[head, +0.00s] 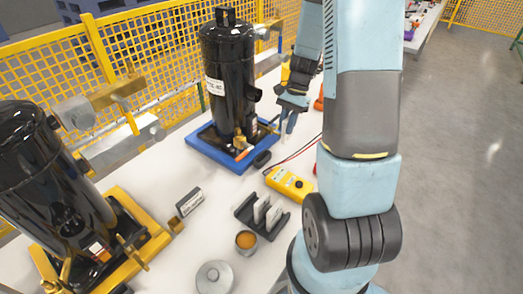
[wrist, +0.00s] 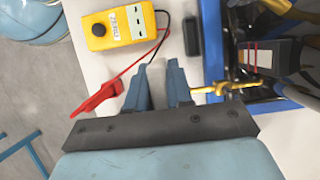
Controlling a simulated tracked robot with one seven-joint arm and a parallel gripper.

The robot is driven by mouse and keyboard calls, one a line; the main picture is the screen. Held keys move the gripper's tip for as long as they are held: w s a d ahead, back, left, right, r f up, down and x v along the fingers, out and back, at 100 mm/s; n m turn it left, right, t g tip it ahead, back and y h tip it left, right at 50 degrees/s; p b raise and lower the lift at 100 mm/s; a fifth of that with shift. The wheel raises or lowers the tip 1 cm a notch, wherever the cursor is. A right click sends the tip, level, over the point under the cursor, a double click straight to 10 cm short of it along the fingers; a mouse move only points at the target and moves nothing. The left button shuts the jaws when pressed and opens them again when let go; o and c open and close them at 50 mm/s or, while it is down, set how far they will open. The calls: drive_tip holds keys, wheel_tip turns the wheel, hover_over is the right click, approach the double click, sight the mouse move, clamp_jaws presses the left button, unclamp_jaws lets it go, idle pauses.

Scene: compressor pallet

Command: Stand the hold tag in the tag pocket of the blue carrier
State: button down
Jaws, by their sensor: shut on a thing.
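The blue carrier (head: 222,158) stands on the white bench under a black compressor (head: 228,70) and shows at the upper right of the wrist view (wrist: 214,50). My gripper (head: 288,122) is just right of the carrier, above the bench. In the wrist view its two blue fingers (wrist: 159,75) point up the picture with a narrow gap between them. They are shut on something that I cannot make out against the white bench. I cannot pick out the tag pocket for sure. Two pale tags (head: 267,211) stand in a dark rack (head: 247,216); I cannot read them.
A yellow meter (head: 290,184) with red and black leads lies near my gripper; a red clip (wrist: 98,98) shows in the wrist view. A yellow carrier (head: 148,248) with another compressor, a small cup (head: 246,240) and a round grey lid (head: 214,276) occupy the bench.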

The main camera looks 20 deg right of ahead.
drive_tip(key=shift+w+a+f, duration=0.4)
drive_tip(key=shift+a+f, duration=0.9)
drive_tip(key=shift+f, duration=0.45)
drive_tip(key=shift+w+a+f, duration=0.35)
drive_tip(key=shift+a+f, duration=1)
drive_tip(key=shift+f, duration=0.4)
drive_tip(key=shift+w+a+f, duration=0.4)
drive_tip(key=shift+a+f, duration=0.9)
drive_tip(key=shift+f, duration=0.45)
drive_tip(key=shift+f, duration=0.1)
drive_tip(key=c, duration=1)
unclamp_jaws()
